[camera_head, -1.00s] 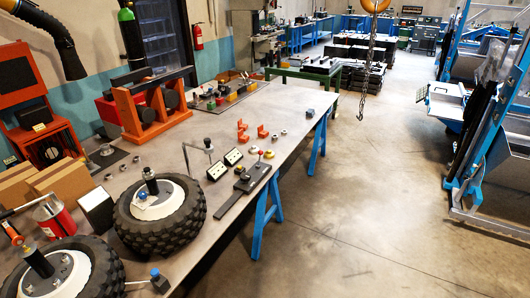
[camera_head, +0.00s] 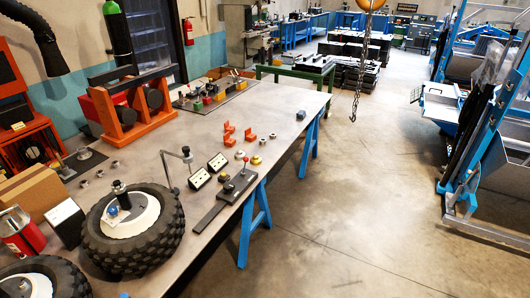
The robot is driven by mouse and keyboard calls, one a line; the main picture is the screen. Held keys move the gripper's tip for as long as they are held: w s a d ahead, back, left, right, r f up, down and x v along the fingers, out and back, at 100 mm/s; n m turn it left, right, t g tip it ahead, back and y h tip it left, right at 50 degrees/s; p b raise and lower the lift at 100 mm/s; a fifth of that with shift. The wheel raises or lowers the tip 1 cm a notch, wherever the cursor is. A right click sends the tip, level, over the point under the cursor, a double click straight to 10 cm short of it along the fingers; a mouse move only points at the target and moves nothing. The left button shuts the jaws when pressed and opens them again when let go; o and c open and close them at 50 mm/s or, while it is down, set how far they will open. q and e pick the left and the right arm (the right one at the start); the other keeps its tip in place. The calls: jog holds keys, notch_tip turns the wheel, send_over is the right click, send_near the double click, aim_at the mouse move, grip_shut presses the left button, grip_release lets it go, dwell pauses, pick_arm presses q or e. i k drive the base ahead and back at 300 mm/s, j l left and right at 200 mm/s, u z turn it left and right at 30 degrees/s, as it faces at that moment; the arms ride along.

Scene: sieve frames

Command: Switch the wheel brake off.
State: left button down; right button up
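A black knobbly tyre on a white hub (camera_head: 140,222) lies flat on the bench at the lower left. A black post (camera_head: 120,195) stands up from the hub, and a small fitting with a blue ball knob (camera_head: 112,211) sits beside it. A second wheel (camera_head: 62,275) is cut off by the lower left corner. Neither of my grippers is in view.
The grey workbench (camera_head: 277,112) carries orange brackets (camera_head: 228,131), two black-and-white boxes (camera_head: 200,178), a bent rod stand (camera_head: 187,155) and an orange frame (camera_head: 128,108). A cardboard box (camera_head: 32,190) and red can (camera_head: 20,230) stand left. The floor (camera_head: 370,190) right of the bench is clear.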

aim_at(246, 159)
jog(key=i+l, duration=0.4)
jog(key=i, duration=0.15)
jog(key=i+l+z, duration=0.15)
jog(key=i+l, duration=0.25)
jog(key=i, duration=0.15)
jog(key=i+l, duration=0.35)
jog(key=i, duration=0.2)
jog(key=l+z, duration=0.05)
